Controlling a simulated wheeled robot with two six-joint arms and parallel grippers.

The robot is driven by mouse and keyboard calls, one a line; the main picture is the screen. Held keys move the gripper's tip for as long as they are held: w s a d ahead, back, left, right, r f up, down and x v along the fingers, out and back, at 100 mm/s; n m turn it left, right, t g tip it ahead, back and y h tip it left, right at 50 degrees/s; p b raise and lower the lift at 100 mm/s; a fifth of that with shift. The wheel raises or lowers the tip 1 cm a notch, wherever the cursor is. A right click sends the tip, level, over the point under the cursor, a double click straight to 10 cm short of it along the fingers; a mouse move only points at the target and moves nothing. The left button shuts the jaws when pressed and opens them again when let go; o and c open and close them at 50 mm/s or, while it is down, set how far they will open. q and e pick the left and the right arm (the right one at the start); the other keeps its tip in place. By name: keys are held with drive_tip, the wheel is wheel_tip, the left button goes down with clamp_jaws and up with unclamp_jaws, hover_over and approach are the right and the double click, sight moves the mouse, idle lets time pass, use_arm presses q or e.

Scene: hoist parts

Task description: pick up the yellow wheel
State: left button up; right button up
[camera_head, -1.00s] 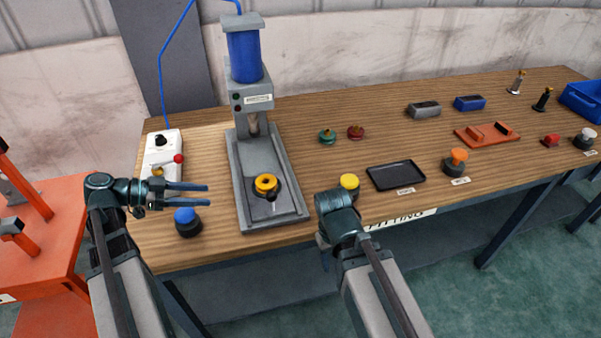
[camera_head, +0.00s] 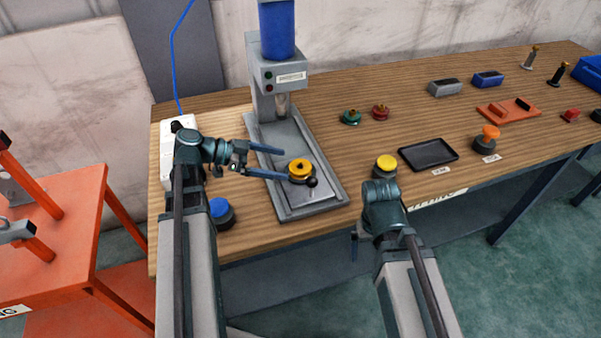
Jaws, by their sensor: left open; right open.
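The yellow wheel (camera_head: 301,168), with a dark hub hole, sits on a dark round seat on the grey base of the press (camera_head: 332,203). A small black ball knob (camera_head: 312,182) is at its front right. My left gripper (camera_head: 284,163) is open, its two blue-grey fingers pointing right at the wheel. The fingertips are close to the wheel's left side; whether they touch it I cannot tell. My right gripper (camera_head: 356,245) hangs at the table's front edge, mostly hidden behind my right arm.
The press's blue cylinder and head (camera_head: 281,75) rise behind the wheel. A blue-topped button (camera_head: 221,212) is near my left forearm, and a yellow-topped one (camera_head: 385,167) is right of the press. A black tray (camera_head: 428,154), green wheel (camera_head: 351,117) and red wheel (camera_head: 380,112) lie further right.

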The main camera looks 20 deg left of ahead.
sight(298, 166)
use_arm(q)
drive_tip(key=shift+b+x, duration=0.95)
drive_tip(key=shift+x, duration=1.95)
clamp_jaws()
